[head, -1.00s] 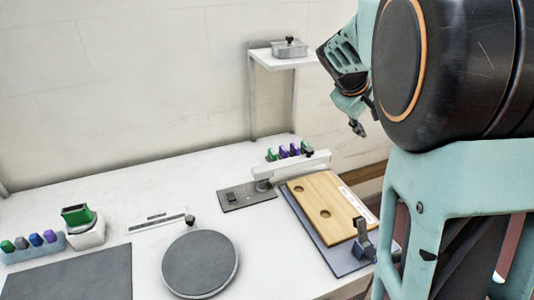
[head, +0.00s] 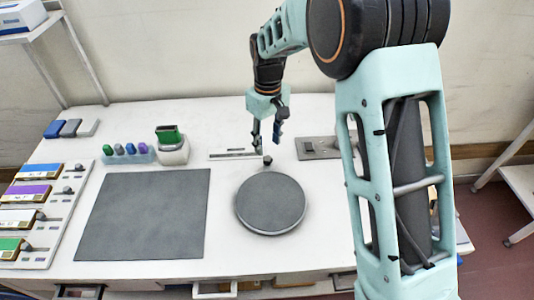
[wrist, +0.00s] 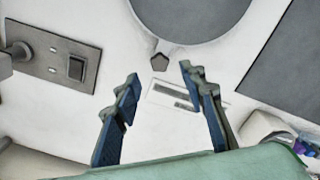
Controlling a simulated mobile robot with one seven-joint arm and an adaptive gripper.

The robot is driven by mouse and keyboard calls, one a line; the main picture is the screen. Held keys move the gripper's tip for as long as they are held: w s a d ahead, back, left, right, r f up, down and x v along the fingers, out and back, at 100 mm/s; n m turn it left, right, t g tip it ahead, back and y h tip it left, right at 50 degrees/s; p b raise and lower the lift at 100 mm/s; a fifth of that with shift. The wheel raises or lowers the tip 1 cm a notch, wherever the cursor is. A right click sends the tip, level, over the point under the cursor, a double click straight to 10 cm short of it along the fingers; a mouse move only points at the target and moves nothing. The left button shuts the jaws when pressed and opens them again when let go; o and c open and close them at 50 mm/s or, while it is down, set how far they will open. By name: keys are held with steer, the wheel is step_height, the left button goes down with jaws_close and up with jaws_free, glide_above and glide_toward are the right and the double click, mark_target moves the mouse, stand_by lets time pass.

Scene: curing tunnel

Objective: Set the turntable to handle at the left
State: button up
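The turntable (head: 270,205) is a round grey disc on the white table, right of the dark mat. A small dark knob, its handle (head: 267,160), stands at the disc's back edge, on the side toward the wall. My gripper (head: 266,143) is open and empty, pointing down just behind and above the knob. In the wrist view my gripper's two blue fingers (wrist: 160,76) are spread apart, with the knob (wrist: 160,62) just beyond the space between their tips. Part of the turntable (wrist: 190,14) shows at the top edge there. I see no contact with the knob.
A flat slotted plate (head: 232,154) lies left of the knob, and a grey switch plate (head: 318,148) lies right. A white holder with a green top (head: 172,148) and a rack of coloured pieces (head: 128,154) stand behind the mat (head: 145,215). The table front of the turntable is clear.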

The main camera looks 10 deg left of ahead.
mark_target(268, 159)
step_height(268, 159, down, 6)
steer(key=shift+f, duration=0.1)
steer(key=shift+c, duration=0.2)
jaws_close()
stand_by(0.3)
